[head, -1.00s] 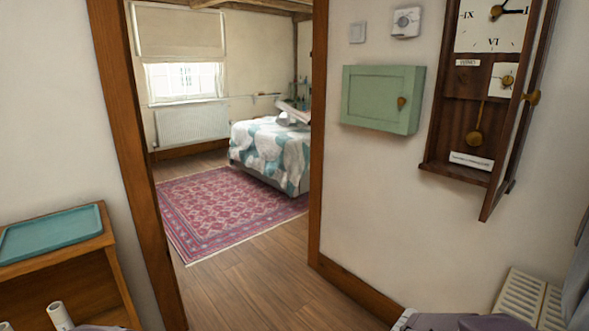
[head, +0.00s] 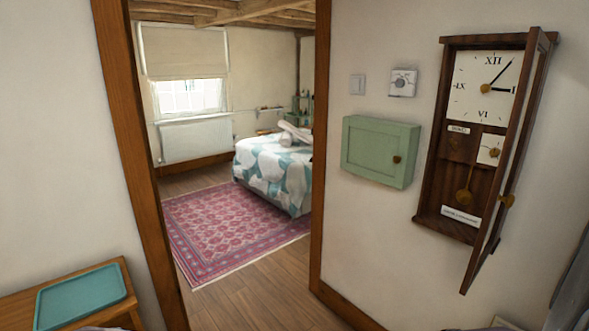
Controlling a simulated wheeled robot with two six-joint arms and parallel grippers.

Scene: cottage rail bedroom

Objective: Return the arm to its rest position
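Neither gripper shows in the head view now. Small grey parts at the bottom edge and a dark grey part at the right edge look like my arms, but no fingertips are visible. A wooden wall clock (head: 463,150) hangs on the right wall with its glazed door (head: 507,160) swung open toward me. Its dial, small sub-dial and pendulum show. A green wall cabinet (head: 377,152) with a round brass knob hangs to its left, its door shut.
A doorway with brown wooden posts (head: 136,150) opens onto a bedroom with a patterned pink rug (head: 225,225) and a bed (head: 272,170). A teal tray (head: 82,297) lies on a wooden unit (head: 30,300) at the lower left. The doorway floor is clear.

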